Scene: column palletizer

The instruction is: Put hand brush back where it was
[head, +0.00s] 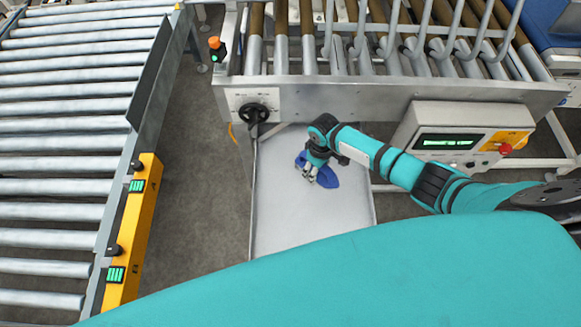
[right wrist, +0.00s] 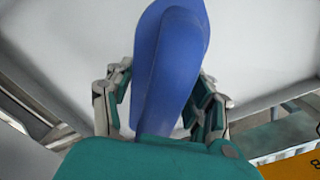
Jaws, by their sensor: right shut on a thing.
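The hand brush is a blue thing (head: 327,177) under my right gripper in the head view. In the right wrist view the blue brush (right wrist: 176,60) runs up between the two fingers and fills the middle of the picture. My right gripper (head: 311,175) is shut on it, and its fingers (right wrist: 165,105) lie on either side of it. The brush is over the light grey tray (head: 285,220); whether it touches the surface I cannot tell. Bristles are not visible. My left gripper is not in view.
A roller conveyor (head: 60,130) with a yellow side rail (head: 135,230) stands at the left. Behind the tray is a metal frame (head: 330,98) with rollers and curved bars. A black knob (head: 254,114) and a control box (head: 450,140) are on its front. Much of the tray is bare.

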